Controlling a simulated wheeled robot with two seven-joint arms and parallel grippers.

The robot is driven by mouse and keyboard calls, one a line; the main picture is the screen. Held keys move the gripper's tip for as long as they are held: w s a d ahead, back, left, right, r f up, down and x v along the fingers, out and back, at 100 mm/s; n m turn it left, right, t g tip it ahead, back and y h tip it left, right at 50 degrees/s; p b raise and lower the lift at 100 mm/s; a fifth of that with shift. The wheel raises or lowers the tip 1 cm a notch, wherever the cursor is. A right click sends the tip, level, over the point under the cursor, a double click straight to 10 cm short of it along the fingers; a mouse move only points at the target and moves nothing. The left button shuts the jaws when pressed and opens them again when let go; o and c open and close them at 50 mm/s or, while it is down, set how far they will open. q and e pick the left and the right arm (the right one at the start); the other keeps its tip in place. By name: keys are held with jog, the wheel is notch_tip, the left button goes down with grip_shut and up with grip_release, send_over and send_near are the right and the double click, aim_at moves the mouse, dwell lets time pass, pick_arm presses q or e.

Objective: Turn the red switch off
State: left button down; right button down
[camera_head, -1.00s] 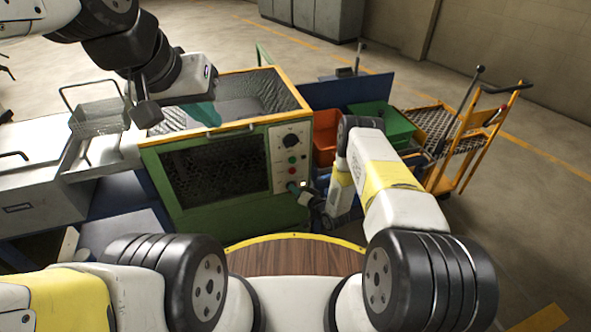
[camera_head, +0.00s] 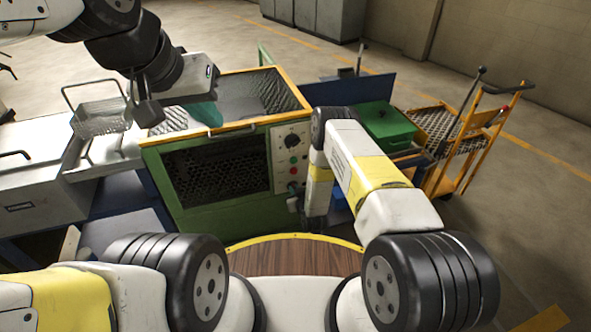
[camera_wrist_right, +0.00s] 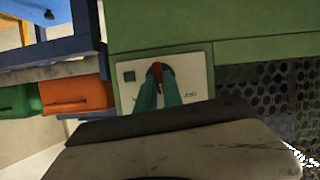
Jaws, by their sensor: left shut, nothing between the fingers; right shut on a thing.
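The red switch (camera_wrist_right: 157,74) sits on a pale panel (camera_wrist_right: 200,85) in the right wrist view. The teal fingers of my right gripper (camera_wrist_right: 157,70) are shut on it and hide most of it. In the head view the control panel (camera_head: 284,154) is on the right of the green furnace front (camera_head: 221,215), with a black knob (camera_head: 292,140) and small buttons above the gripper. My right forearm hides part of this area. My left gripper (camera_head: 208,114) is shut and empty above the furnace's open top.
A wire basket (camera_head: 100,118) stands left of the furnace. A green box (camera_head: 385,124) and a yellow trolley (camera_head: 465,135) are on the right. An orange bin (camera_wrist_right: 75,97) and a blue one (camera_wrist_right: 72,28) show in the right wrist view. Open floor lies further right.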

jog(key=shift+s+a+f+n+t+h, duration=0.1)
jog(key=shift+n+t+h, duration=0.35)
jog(key=shift+n, duration=0.4)
jog(key=shift+w+a+n+t+h, duration=0.1)
jog(key=shift+a+n+t+h, duration=0.1)
jog(key=shift+n+h, duration=0.55)
jog(key=shift+s+a+f+n+t+h, duration=0.1)
jog(key=shift+n+t+h, duration=0.25)
jog(key=shift+n, duration=0.65)
jog(key=shift+d, duration=0.1)
jog(key=c, duration=1.5)
grip_release()
jog(key=v, duration=0.8)
